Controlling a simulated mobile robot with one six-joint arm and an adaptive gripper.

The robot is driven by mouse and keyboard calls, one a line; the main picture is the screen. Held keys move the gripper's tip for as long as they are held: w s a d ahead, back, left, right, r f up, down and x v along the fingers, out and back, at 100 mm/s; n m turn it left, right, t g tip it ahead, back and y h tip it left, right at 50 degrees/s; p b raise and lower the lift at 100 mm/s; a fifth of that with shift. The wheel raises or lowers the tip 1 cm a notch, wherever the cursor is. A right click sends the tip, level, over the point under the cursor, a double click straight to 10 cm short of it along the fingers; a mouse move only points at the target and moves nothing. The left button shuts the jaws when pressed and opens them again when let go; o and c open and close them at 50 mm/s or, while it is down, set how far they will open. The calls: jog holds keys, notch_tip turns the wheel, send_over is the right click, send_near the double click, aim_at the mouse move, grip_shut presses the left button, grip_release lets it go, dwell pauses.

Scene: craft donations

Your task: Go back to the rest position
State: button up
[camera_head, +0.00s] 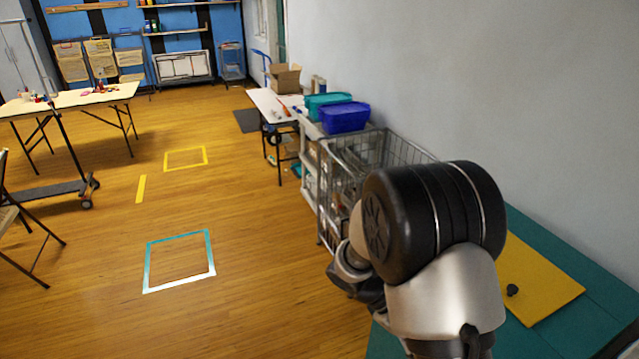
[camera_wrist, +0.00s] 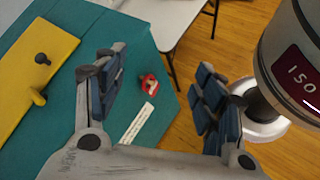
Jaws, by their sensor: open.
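My gripper (camera_wrist: 160,88) shows in the wrist view with its two blue-padded fingers spread wide apart. It is open and nothing is between the fingertips. It hangs above the edge of a teal table (camera_wrist: 100,35). In the head view my arm covers part of the teal table (camera_head: 532,222), and the fingers cannot be made out there.
A yellow board (camera_head: 535,280) with a dark knob (camera_head: 512,290) lies on the teal table. A small red object (camera_wrist: 149,83) and a white strip (camera_wrist: 138,123) lie near its edge. A wire basket cart (camera_head: 335,165) stands beyond my arm. The wooden floor at left is largely clear.

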jog(key=s+a+r+m+t+y, duration=0.3)
jog(key=s+a+r+t+y, duration=0.1)
jog(key=s+r, duration=0.3)
jog(key=s+a+r+m+t+y, duration=0.4)
jog(key=s+a+r+t+y, duration=0.1)
jog(key=r, duration=0.5)
jog(key=shift+s+a+r+m+y, duration=0.3)
jog(key=shift+s+a+y, duration=0.25)
jog(key=shift+s, duration=0.35)
dwell(0.8)
